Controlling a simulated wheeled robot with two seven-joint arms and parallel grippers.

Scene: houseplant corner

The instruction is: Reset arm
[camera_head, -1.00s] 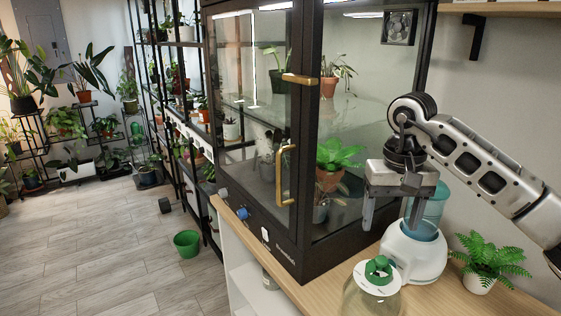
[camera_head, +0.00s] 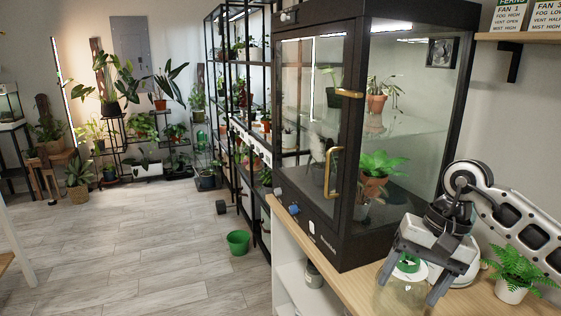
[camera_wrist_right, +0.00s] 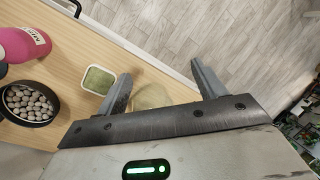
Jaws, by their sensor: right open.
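My right gripper (camera_head: 412,284) is open, its two fingers pointing down over the wooden counter. It is in front of the white humidifier base (camera_head: 462,274) and mostly hides it. A clear glass jar (camera_head: 402,298) with a white lid and green knob (camera_head: 408,263) shows between the fingers in the head view; I cannot tell whether they touch it. In the right wrist view the open fingers (camera_wrist_right: 161,70) show with a faint, translucent round thing (camera_wrist_right: 150,95) between them. My left gripper is not in view.
A dark-framed glass plant cabinet (camera_head: 340,225) stands left of my right arm. A potted fern (camera_head: 512,272) is to its right. The wrist view shows a pink bottle (camera_wrist_right: 22,44), a bowl of pebbles (camera_wrist_right: 30,103) and a green-topped container (camera_wrist_right: 98,80). The floor (camera_head: 130,250) at left is largely open.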

